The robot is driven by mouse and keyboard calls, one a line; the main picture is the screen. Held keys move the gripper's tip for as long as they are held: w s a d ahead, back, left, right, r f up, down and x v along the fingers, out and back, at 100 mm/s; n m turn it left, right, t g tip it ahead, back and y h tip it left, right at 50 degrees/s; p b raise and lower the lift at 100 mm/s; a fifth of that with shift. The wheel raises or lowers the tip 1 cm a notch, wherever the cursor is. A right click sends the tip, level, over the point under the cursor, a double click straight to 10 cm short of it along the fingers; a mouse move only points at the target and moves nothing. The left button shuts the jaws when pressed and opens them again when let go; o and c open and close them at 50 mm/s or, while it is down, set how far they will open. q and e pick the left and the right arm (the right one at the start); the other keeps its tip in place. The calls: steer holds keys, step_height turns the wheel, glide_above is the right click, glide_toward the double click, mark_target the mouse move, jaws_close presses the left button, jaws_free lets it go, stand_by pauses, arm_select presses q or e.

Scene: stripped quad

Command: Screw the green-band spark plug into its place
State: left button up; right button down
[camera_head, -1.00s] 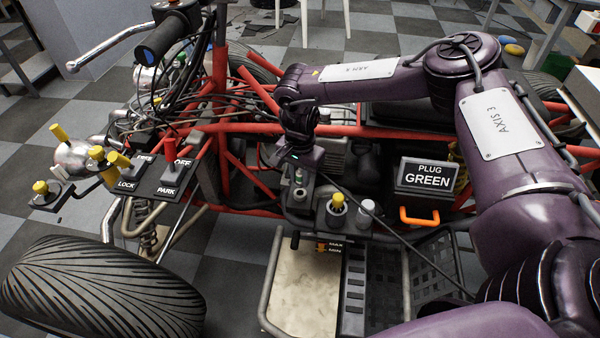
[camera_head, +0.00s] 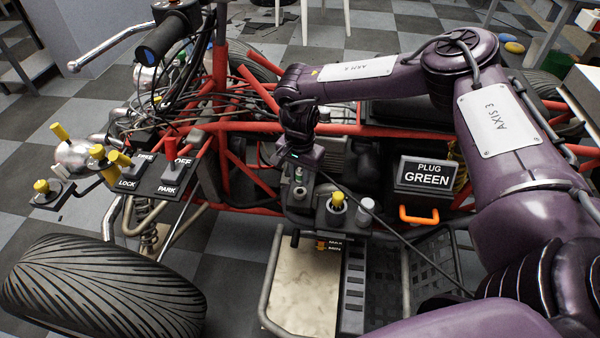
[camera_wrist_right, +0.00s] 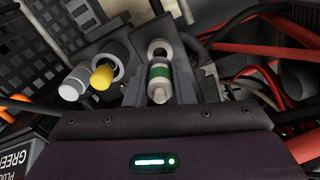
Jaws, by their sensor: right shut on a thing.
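The green-band spark plug (camera_wrist_right: 159,76) is white with a green ring. In the right wrist view it stands between my right gripper's fingers, in line with a pale round socket (camera_wrist_right: 160,48). My right gripper (camera_head: 299,176) is shut on it, above the engine block in the middle of the head view. The plug's lower end meets the socket area; how deep it sits I cannot tell. The sign reading PLUG GREEN (camera_head: 427,173) stands to the right. My left gripper is not in view.
A yellow-topped plug (camera_head: 337,200) and a white-capped part (camera_head: 366,210) stand close to the right of the gripper. Red frame tubes (camera_head: 240,212) and a black cable run nearby. An orange handle (camera_head: 418,215) sits below the sign.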

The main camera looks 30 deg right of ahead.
mark_target(300, 183)
steer(key=shift+p, duration=0.3)
stand_by(0.8)
steer(key=shift+f+b, duration=0.65)
steer(key=shift+f, duration=1.2)
steer(key=c, duration=1.1)
jaws_free()
steer(key=shift+c, duration=0.2)
